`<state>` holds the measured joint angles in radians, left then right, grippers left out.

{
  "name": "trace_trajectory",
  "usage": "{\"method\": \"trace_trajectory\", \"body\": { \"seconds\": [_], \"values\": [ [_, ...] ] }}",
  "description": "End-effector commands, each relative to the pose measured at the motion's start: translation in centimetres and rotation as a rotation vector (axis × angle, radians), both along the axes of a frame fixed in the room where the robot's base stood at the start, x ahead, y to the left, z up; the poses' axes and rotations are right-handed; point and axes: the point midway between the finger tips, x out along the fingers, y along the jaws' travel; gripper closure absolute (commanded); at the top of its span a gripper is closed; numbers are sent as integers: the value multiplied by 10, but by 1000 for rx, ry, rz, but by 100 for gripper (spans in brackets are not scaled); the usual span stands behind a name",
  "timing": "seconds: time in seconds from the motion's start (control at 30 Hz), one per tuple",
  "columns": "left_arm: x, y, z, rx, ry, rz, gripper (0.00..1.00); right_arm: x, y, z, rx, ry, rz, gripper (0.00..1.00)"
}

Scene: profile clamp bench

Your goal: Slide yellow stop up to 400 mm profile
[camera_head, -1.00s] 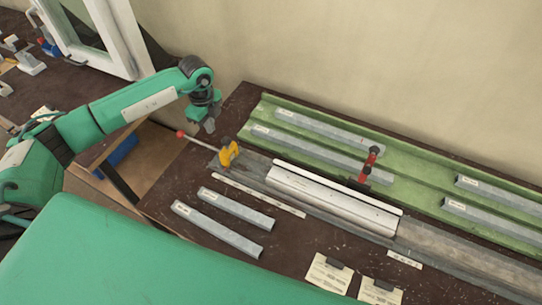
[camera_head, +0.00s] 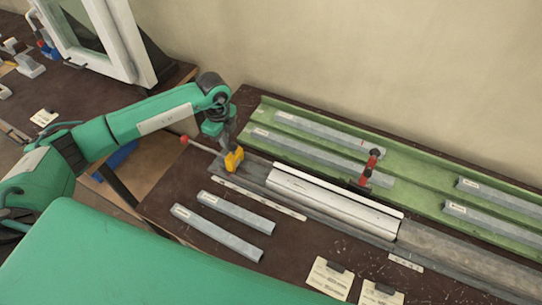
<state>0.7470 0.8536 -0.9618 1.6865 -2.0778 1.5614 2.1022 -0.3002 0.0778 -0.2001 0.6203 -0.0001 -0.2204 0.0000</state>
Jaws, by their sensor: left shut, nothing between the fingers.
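The yellow stop (camera_head: 233,160) sits on the grey rail near its left end, with a red-knobbed rod (camera_head: 200,144) reaching out to its left. A light metal profile (camera_head: 330,197) lies along the rail to the right of the stop, with a gap between them; its length cannot be read. My left gripper (camera_head: 229,146) is shut and empty, pointing down close behind the stop. I cannot tell whether it touches the stop. My right gripper is not in view.
A green tray (camera_head: 415,178) behind the rail holds several grey profiles. A red clamp (camera_head: 370,166) stands behind the profile. Two grey profiles (camera_head: 236,212) and a white scale strip (camera_head: 258,197) lie in front. Cards (camera_head: 330,278) lie at the front edge.

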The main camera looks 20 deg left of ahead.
Motion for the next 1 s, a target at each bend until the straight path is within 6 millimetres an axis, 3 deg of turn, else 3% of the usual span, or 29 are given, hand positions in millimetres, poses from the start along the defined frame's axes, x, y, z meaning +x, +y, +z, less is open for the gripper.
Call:
{"method": "trace_trajectory", "body": {
  "seconds": [1.0],
  "values": [
    [-11, -77, 1, -2, -1, -1, 100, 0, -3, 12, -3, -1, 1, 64]
  ]
}}
